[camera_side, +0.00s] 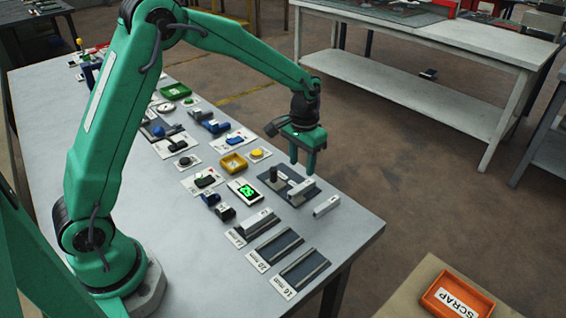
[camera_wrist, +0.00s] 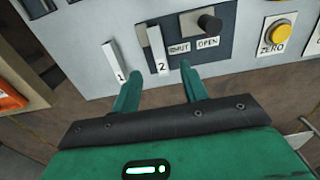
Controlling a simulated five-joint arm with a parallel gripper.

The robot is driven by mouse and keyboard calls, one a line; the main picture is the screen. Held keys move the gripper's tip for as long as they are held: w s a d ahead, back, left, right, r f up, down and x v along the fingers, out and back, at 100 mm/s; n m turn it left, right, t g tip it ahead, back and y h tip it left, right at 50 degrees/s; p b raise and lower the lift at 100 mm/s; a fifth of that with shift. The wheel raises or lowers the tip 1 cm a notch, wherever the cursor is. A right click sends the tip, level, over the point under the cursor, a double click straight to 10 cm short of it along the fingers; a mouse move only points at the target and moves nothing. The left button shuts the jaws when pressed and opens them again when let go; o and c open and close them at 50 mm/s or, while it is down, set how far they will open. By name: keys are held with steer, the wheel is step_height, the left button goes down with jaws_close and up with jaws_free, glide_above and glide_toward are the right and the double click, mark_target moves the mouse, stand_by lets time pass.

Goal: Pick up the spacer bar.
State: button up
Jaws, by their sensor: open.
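Two light grey bars lie below my gripper, and the frames do not name either as the spacer bar. The bar marked 2 (camera_wrist: 157,48) lies on a dark fixture plate and also shows in the side view (camera_side: 302,187). The bar marked 1 (camera_wrist: 114,61) lies on the bare bench to its left in the wrist view, and also shows in the side view (camera_side: 326,206). My gripper (camera_side: 302,168) is open and points down above the fixture plate (camera_side: 272,190). In the wrist view its fingertips (camera_wrist: 157,80) stand either side of bar 2's near end. Nothing is between them.
The plate has a dark knob (camera_wrist: 209,24) beside SHUT and OPEN labels. A yellow ZERO button (camera_wrist: 281,33) is nearby. A grey bar (camera_side: 257,221) lies among labelled trays; two trays (camera_side: 303,270) look empty. An orange SCRAP bin (camera_side: 455,296) stands off the bench.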

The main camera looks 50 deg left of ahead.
mark_target(302, 186)
steer(key=shift+f, duration=0.1)
steer(key=shift+f, duration=1.2)
steer(key=shift+f, duration=0.1)
steer(key=shift+w+d+f, duration=0.1)
steer(key=shift+w+f, duration=0.05)
steer(key=shift+f, duration=2.4)
steer(key=shift+c, duration=0.2)
jaws_close()
